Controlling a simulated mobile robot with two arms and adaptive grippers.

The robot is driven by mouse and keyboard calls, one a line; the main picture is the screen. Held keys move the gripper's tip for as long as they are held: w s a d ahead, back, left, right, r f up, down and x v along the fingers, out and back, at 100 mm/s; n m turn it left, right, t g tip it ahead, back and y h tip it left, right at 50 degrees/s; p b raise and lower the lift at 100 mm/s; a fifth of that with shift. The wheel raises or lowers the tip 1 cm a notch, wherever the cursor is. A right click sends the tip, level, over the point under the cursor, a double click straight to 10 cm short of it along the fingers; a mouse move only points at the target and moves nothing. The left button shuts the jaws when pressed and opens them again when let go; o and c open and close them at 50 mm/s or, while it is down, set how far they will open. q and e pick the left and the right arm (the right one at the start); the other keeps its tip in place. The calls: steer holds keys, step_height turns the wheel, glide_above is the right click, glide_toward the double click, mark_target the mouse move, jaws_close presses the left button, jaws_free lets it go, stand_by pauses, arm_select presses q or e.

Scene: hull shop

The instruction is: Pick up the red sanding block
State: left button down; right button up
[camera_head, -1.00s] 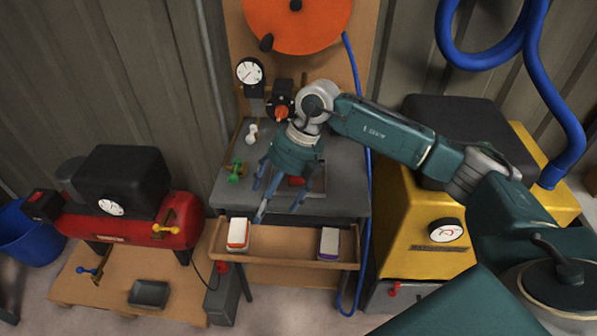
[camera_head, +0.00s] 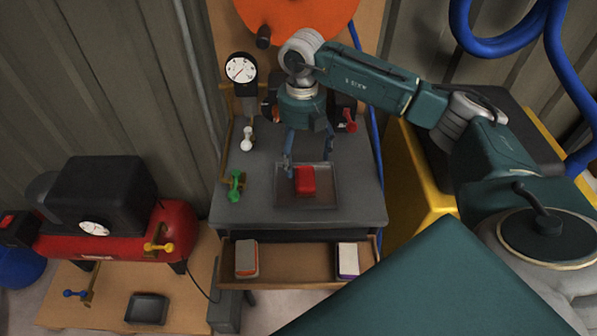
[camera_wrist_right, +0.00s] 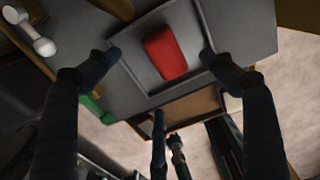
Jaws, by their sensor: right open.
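The red sanding block (camera_head: 305,180) lies in a shallow grey tray (camera_head: 327,203) on the grey bench top. My right gripper (camera_head: 308,166) is over the far side of the tray, its fingers apart and pointing down. In the right wrist view the red block (camera_wrist_right: 166,54) shows between and beyond the two fingertips (camera_wrist_right: 158,62), with nothing between the fingers touching it. My left gripper is in neither view.
Below the bench top (camera_head: 262,205) an open wooden drawer (camera_head: 300,270) holds two pale blocks. A green valve (camera_head: 236,186) and a white-handled one (camera_head: 247,138) stand at the bench's left. A dial gauge (camera_head: 241,69) stands behind. A red compressor (camera_head: 120,240) is at left.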

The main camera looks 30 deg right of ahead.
mark_target(301, 176)
steer(key=f, duration=0.2)
steer(key=s+f, duration=0.1)
steer(key=shift+f+p, duration=0.35)
steer(key=f, duration=0.1)
steer(key=f+p, duration=0.1)
steer(key=f, duration=0.3)
steer(key=shift+w+a+f+p, duration=0.1)
steer(key=shift+w+p, duration=0.2)
steer(key=shift+p, duration=0.1)
steer(key=shift+c, duration=0.5)
steer(key=c, duration=1.2)
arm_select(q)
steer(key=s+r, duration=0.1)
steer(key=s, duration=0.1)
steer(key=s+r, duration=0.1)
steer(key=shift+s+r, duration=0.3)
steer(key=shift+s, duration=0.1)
arm_select(e)
steer(key=shift+c, duration=0.5)
steer(key=shift+r, duration=0.2)
